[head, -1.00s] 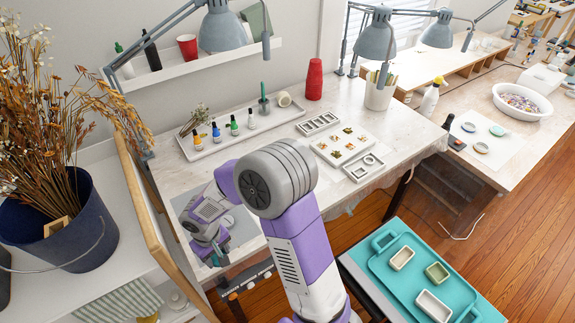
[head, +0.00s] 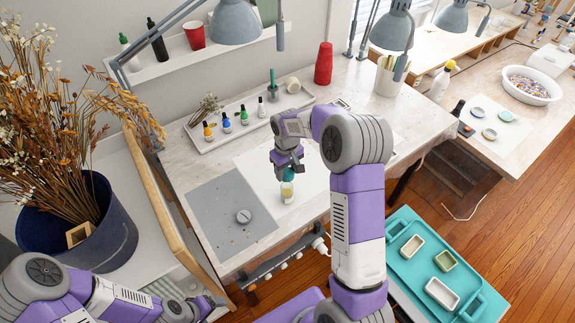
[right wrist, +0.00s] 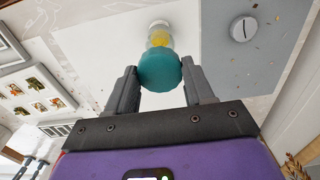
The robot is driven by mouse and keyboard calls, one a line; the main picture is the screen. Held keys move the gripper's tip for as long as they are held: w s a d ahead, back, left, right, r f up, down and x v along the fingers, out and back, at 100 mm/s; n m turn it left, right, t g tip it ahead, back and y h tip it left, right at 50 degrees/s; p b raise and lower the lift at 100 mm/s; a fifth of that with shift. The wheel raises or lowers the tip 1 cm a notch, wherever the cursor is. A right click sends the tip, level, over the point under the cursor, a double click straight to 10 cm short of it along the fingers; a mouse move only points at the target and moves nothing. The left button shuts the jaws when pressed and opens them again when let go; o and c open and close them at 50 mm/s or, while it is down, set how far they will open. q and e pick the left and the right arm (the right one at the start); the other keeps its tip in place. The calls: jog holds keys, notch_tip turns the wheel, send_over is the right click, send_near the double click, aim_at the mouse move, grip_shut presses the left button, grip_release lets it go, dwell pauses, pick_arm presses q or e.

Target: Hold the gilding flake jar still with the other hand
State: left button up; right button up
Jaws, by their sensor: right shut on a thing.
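The gilding flake jar (head: 287,192) is a small clear jar with yellow flakes and a teal lid (head: 289,174). It is upright over the white sheet at the table's front. My right gripper (head: 288,168) is shut on the teal lid from above. In the right wrist view the lid (right wrist: 160,70) sits between the two fingers, with the jar's flakes (right wrist: 160,39) beyond it. I cannot tell whether the lid is seated tight. My left gripper (head: 200,307) is low at the bottom left, away from the jar; its fingers are unclear.
A grey mat (head: 215,205) with a round pale disc (head: 244,216) lies left of the jar. A tray (head: 205,145) of several small bottles stands behind. A wooden rail (head: 158,190) and dark blue bucket (head: 110,235) flank the left. A teal tray (head: 400,270) is at the lower right.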

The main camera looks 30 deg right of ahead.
aim_at(287, 180)
dwell(0.3)
jog(key=shift+f+b, duration=1.6)
jog(key=shift+f, duration=0.55)
jog(key=shift+f+b, duration=0.6)
jog(key=shift+f, duration=0.15)
jog(key=o, duration=1.1)
notch_tip(287, 180, up, 8)
jog(key=shift+f, duration=0.15)
